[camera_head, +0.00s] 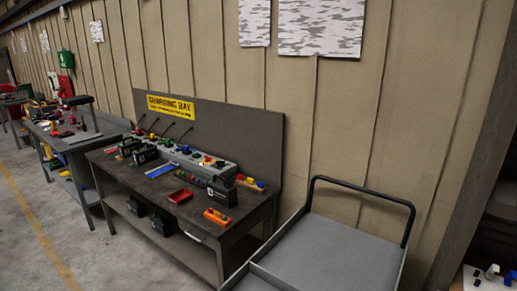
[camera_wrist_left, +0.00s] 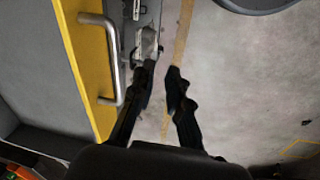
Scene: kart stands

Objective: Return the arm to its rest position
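My left gripper (camera_wrist_left: 160,78) shows in the left wrist view, pointing away from the camera. Its two black fingers stand apart with bare concrete floor visible between them, and nothing is held. Neither arm nor gripper shows in the head view. My right gripper is in no view.
In the head view a dark workbench (camera_head: 232,237) under a yellow sign (camera_head: 171,106) holds batteries and small coloured parts. A grey cart (camera_head: 330,245) with a black handle stands to its right. In the left wrist view a yellow panel (camera_wrist_left: 84,62) with a metal handle is close left of the fingers.

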